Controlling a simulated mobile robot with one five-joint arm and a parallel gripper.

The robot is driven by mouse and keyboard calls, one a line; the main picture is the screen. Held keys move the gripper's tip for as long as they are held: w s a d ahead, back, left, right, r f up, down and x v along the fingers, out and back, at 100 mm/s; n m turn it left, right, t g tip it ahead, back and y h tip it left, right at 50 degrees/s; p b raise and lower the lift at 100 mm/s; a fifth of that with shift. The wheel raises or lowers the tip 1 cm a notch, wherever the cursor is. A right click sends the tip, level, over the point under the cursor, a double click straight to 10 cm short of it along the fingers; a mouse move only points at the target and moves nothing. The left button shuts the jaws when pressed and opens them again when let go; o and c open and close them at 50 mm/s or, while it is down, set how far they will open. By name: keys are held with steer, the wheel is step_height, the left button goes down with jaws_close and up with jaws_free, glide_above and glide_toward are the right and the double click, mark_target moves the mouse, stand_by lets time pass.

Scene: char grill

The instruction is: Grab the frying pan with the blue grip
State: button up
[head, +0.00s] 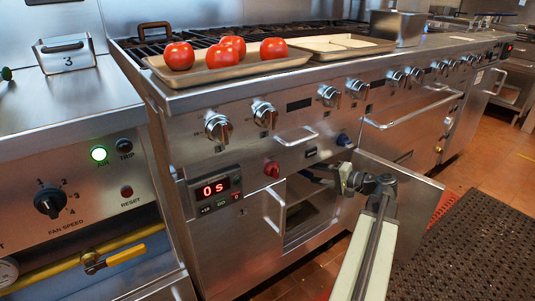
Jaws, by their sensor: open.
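I cannot make out a frying pan with a blue grip in the head view. A dark pan-like shape (482,17) lies at the far back right of the counter, too small to tell its grip colour. My gripper (318,178) is in front of the range, at the opening of a lower cabinet (305,208) beside its open door (407,200). Its dark fingers are small and partly lost against the dark interior. It is open, and I see nothing held in it.
The range top holds a tray (230,76) with several tomatoes (222,56), a second tray (335,48) and a metal container (397,28). Knobs and bar handles stick out from the front. A perforated dark mat (465,245) covers the floor at right.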

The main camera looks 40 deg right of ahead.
steer(key=shift+b+x, duration=0.95)
steer(key=shift+x, duration=2.85)
steer(key=shift+d, duration=0.1)
jaws_close()
